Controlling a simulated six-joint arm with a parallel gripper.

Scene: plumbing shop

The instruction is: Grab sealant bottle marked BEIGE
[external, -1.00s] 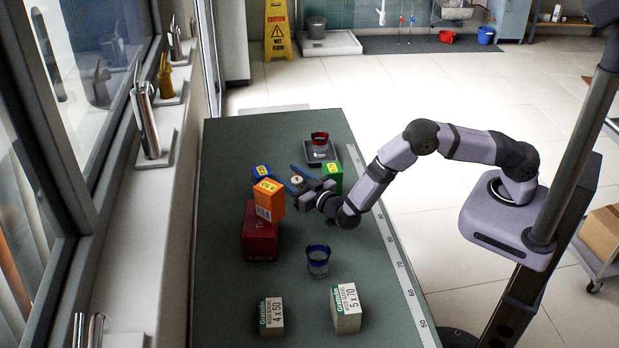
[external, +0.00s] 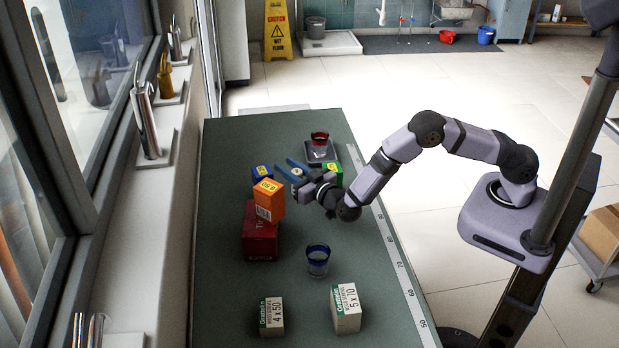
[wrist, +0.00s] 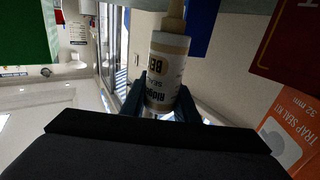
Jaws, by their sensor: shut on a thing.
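The sealant bottle (wrist: 168,62) is cream-white with a tapered nozzle. In the wrist view its label appears upside down, and the letters "BE" can be read; the rest of that word is turned out of sight. My gripper (wrist: 160,104) is shut on the bottle, with one blue finger on each side of its body. In the external view my gripper (external: 293,172) is over the far half of the green table, and only a small pale end of the bottle (external: 297,171) shows between the fingers.
An orange box (external: 268,203) stands on a dark red box (external: 260,236) just left of my gripper. A blue box (external: 261,176) and a green box (external: 333,176) are close by. A blue-rimmed glass (external: 318,262) and two white boxes stand nearer. A red-rimmed glass (external: 319,143) is behind.

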